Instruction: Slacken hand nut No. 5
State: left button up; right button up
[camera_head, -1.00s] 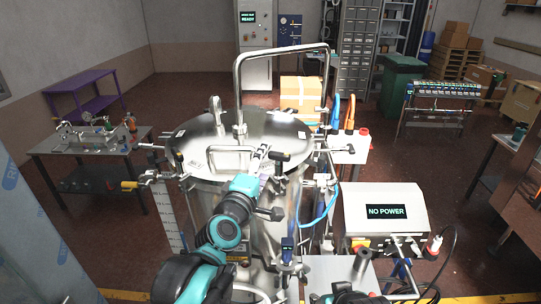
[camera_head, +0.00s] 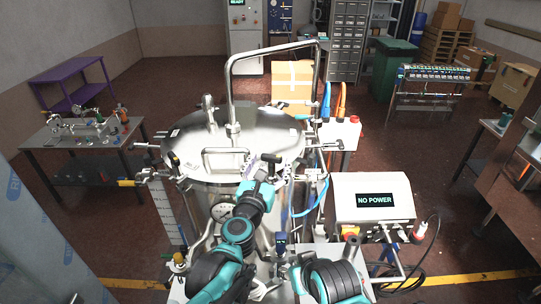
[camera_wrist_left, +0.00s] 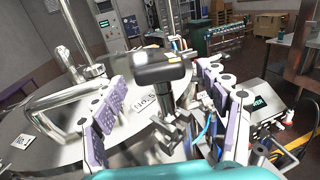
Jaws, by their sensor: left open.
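The steel vessel's round lid (camera_head: 275,135) has hand nuts around its rim. A black T-shaped hand nut (camera_head: 271,158) is at the near right of the lid; in the left wrist view its black head (camera_wrist_left: 160,66) is large and close. A "No. 5" label (camera_wrist_left: 146,104) lies on the lid beside it. My left gripper (camera_head: 264,172) reaches up to this nut from the front. In the left wrist view its purple-padded fingers (camera_wrist_left: 165,98) are open, one on each side of the nut, apparently not touching it. My right gripper is hidden; only its arm shows at the bottom.
A bent steel tube (camera_head: 230,90) rises over the lid, and a low lid handle (camera_head: 226,152) stands left of the nut. Right of the vessel are a "NO POWER" box (camera_head: 372,200) and blue hoses. A side table (camera_head: 80,150) stands at left.

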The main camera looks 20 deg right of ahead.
aim_at(272, 162)
pick_arm(q)
jog(key=shift+x, duration=1.55)
jog(key=c, duration=1.2)
jog(key=shift+f+n+t+y+b, duration=0.15)
jog(key=shift+n+t+y+b, duration=0.75)
jog(key=shift+n+y, duration=0.65)
jog(key=shift+a+n+t+y+b, duration=0.1)
jog(key=shift+n+t+y+b, duration=0.15)
jog(key=shift+n+y, duration=0.6)
jog(key=shift+a+n+t+y+b, duration=0.1)
jog(key=shift+n+t+y+b, duration=0.2)
jog(key=shift+y, duration=1.1)
jog(key=shift+r, duration=0.2)
jog(key=o, duration=1.2)
